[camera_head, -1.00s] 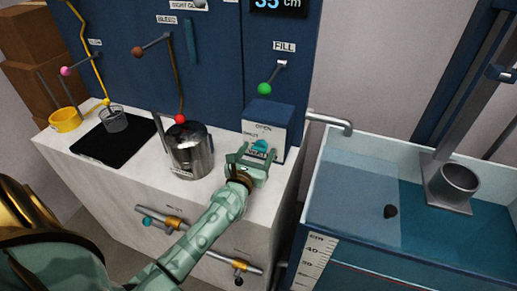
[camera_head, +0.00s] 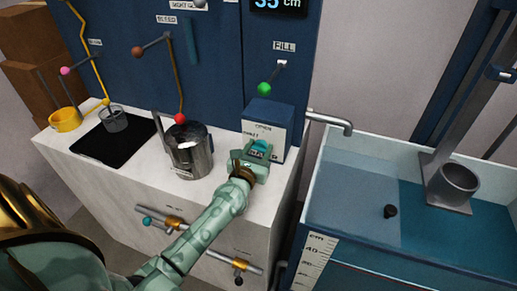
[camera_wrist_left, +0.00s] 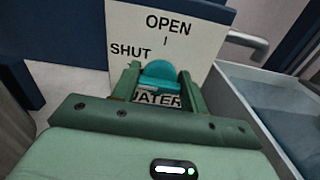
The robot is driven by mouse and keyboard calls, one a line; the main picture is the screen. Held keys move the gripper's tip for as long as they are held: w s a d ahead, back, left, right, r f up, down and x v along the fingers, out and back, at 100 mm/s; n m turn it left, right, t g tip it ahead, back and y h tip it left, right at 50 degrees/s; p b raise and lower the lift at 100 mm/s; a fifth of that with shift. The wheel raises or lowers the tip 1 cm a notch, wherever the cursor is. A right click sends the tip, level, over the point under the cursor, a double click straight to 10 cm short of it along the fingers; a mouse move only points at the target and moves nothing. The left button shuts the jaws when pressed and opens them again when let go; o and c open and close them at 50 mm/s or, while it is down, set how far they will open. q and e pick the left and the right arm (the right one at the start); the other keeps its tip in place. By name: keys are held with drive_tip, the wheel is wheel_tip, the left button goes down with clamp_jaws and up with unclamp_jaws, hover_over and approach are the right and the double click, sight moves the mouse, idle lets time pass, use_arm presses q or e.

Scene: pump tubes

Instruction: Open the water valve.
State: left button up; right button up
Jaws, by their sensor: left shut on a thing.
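The water valve is a teal knob (camera_head: 260,146) on the sloped white face of a small blue-topped box (camera_head: 270,107) at the counter's right end. In the left wrist view the knob (camera_wrist_left: 160,73) sits below the printed words OPEN and SHUT, with a partly covered WATER label under it. My left gripper (camera_head: 257,153) is shut on the knob, one finger on each side; it also shows in the left wrist view (camera_wrist_left: 158,84). The fingers hide part of the knob, so I cannot tell its exact angle. My right gripper is not in view.
A metal spout (camera_head: 330,121) leaves the box's right side towards a water tank (camera_head: 318,205). A metal jug (camera_head: 190,155) stands left of my arm. The green-ended FILL lever (camera_head: 265,88) hangs above the box. A yellow cup (camera_head: 65,120) and black mat are farther left.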

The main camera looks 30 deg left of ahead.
use_arm(q)
drive_tip(key=m+p, duration=0.2)
drive_tip(key=m, duration=0.2)
drive_tip(key=shift+d+r+m, duration=0.1)
drive_tip(key=shift+m, duration=0.2)
drive_tip(key=m+p, duration=0.2)
drive_tip(key=m, duration=0.2)
drive_tip(key=m+p, duration=0.2)
drive_tip(key=m, duration=0.3)
drive_tip(key=shift+d, duration=0.1)
drive_tip(key=shift+f+m+p, duration=0.15)
drive_tip(key=shift+m+p, duration=0.15)
drive_tip(key=shift+m, duration=0.65)
drive_tip(key=shift+f+m+p, duration=0.15)
drive_tip(key=shift+m+p, duration=0.15)
drive_tip(key=shift+m, duration=0.65)
drive_tip(key=o, duration=1)
drive_tip(key=shift+s, duration=0.1)
drive_tip(key=p+v, duration=0.2)
drive_tip(key=v, duration=1.4)
drive_tip(key=shift+s, duration=0.1)
